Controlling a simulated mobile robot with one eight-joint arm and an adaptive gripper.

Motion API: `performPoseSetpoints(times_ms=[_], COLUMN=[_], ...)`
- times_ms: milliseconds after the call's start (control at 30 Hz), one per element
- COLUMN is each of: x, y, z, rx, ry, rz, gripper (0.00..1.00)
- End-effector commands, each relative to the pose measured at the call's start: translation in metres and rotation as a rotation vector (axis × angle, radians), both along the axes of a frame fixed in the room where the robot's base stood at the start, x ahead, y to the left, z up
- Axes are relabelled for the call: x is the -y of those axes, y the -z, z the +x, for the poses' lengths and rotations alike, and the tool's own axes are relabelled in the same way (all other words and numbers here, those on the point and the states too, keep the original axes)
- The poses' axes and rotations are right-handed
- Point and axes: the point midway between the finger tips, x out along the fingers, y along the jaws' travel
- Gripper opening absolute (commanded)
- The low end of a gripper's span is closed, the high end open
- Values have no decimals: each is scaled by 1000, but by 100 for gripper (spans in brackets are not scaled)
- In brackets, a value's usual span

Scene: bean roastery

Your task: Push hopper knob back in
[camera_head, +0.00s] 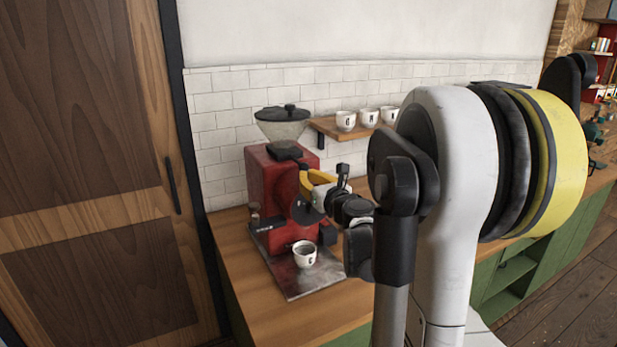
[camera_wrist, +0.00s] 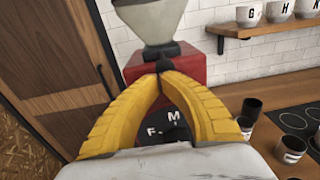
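The red grinder (camera_head: 273,185) stands on the counter with a clear hopper (camera_head: 283,128) and black lid on top. In the wrist view the hopper (camera_wrist: 150,18) rises above the red body (camera_wrist: 190,64). A dark collar (camera_wrist: 152,52) sits under the hopper, just beyond my fingertips. I cannot clearly make out the knob from the dark parts there. My gripper (camera_wrist: 163,70) has yellow fingers that meet at their tips, in front of the grinder's upper part. In the head view my gripper (camera_head: 305,183) is at the grinder's right front side. I cannot tell whether it touches.
A white cup (camera_head: 305,254) stands on the dark metal tray (camera_head: 308,281) before the grinder. A wooden shelf (camera_head: 335,132) with white cups is on the tiled wall to the right. A wooden door (camera_head: 95,170) is at left. Dark cups (camera_wrist: 252,106) stand on the counter at right.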

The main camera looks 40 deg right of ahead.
Motion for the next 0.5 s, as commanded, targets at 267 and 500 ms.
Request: performPoseSetpoints(times_ms=[267,500], x=[-17,-25], y=[-5,-5], z=[-59,-92], rx=[0,0], ry=[2,1], rz=[1,0], gripper=[0,0])
